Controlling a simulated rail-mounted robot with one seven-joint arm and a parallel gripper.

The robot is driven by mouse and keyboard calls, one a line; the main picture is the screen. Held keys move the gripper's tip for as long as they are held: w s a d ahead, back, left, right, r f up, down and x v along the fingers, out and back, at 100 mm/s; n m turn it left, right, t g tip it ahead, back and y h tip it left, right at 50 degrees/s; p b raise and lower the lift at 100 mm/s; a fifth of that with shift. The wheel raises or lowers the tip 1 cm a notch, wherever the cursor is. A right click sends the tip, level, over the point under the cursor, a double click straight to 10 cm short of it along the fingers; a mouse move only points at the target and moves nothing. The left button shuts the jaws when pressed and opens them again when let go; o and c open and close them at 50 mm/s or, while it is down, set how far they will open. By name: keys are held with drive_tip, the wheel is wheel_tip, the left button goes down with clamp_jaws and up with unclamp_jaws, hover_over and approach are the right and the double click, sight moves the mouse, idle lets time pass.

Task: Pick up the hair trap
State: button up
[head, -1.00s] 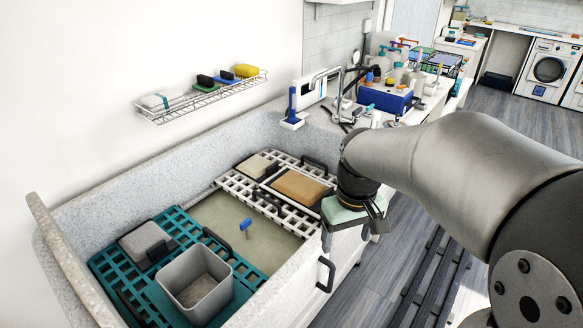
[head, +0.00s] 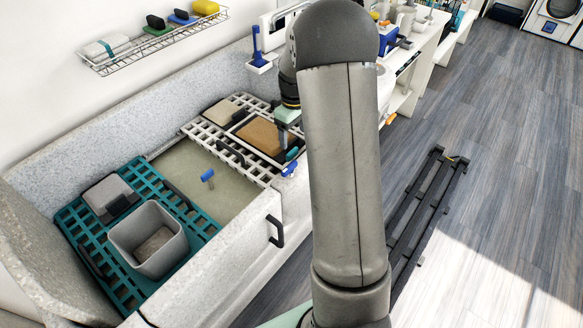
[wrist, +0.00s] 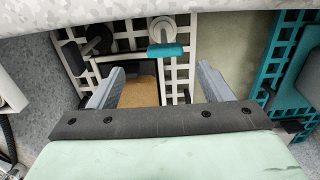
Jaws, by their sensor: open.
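I cannot say for sure which thing is the hair trap. A teal-handled piece with a pale round part (wrist: 165,42) lies on the white grate, near the tub rim in the wrist view; a teal end shows beside my gripper in the head view (head: 291,154). A blue-handled piece (head: 207,176) stands on the tub floor between the grates. My gripper (wrist: 160,82) is open and empty, its fingers pointing towards the white grate, beside the teal-handled piece. In the head view my gripper (head: 288,128) is partly hidden behind my arm.
The white grate (head: 218,150) also bears a brown pad (head: 258,134) in a tray and a beige block (head: 222,111). The teal grate (head: 84,232) carries a grey bin (head: 148,238) and a grey block (head: 108,193). The tub's granite rim (wrist: 110,14) is close to the gripper.

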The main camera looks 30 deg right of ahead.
sight(292, 151)
wheel_tip(292, 151, down, 2)
drive_tip(key=shift+f, duration=0.25)
drive_tip(key=f, duration=0.1)
drive_tip(key=f+p, duration=0.2)
drive_tip(key=f, duration=0.1)
drive_tip(key=shift+s+a+f, duration=0.1)
drive_tip(key=shift+s+a, duration=0.05)
drive_tip(key=shift+a, duration=0.2)
drive_tip(key=shift+f, duration=0.45)
drive_tip(key=c, duration=1.4)
